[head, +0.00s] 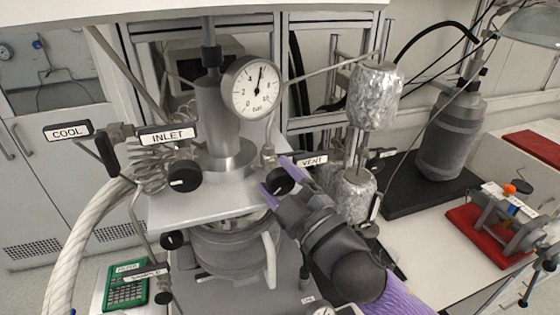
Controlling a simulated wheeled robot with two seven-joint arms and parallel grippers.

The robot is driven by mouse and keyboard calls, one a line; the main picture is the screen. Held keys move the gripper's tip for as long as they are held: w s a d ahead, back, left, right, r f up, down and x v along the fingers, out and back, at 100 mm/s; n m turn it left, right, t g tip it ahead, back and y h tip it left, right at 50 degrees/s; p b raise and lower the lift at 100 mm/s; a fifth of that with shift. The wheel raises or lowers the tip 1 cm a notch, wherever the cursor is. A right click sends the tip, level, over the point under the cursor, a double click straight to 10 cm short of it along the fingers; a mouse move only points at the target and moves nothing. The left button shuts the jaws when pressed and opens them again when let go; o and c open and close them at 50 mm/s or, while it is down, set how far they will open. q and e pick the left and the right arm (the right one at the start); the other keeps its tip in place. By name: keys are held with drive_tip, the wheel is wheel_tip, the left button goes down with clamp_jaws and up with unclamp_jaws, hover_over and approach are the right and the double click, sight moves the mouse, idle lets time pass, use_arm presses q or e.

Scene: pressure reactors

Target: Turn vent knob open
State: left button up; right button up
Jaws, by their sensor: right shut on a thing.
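The vent knob (280,181) is a round black knob with a white mark, at the right front of the reactor's metal plate. The VENT label (313,160) is just up and right of it. My right gripper (277,182) comes in from the lower right, with purple fingers, and is shut on the vent knob. Its wrist hides part of what lies behind and below. A pressure gauge (251,88) above shows its needle pointing up, slightly right. My left gripper is not in view.
A similar inlet knob (184,176) sits left of the vent knob, under the INLET label (168,136). Foil-wrapped vessels (375,97) stand close behind my right wrist. A grey bottle (451,135) and a red tray (470,240) are on the right bench.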

drive_tip(key=n+p, duration=0.1)
drive_tip(key=n+g+p, duration=0.1)
drive_tip(key=n+p, duration=0.1)
drive_tip(key=shift+r, duration=0.25)
drive_tip(key=shift+f+n+g+p, duration=0.1)
drive_tip(key=shift+n+g+p, duration=0.45)
drive_tip(key=shift+n, duration=0.55)
drive_tip(key=shift+f+n+g+p, duration=0.1)
drive_tip(key=shift+n+g+p, duration=0.2)
drive_tip(key=shift+n, duration=0.5)
drive_tip(key=shift+f+n+g+h, duration=0.15)
drive_tip(key=shift+n+g+h, duration=0.3)
drive_tip(key=shift+n, duration=0.95)
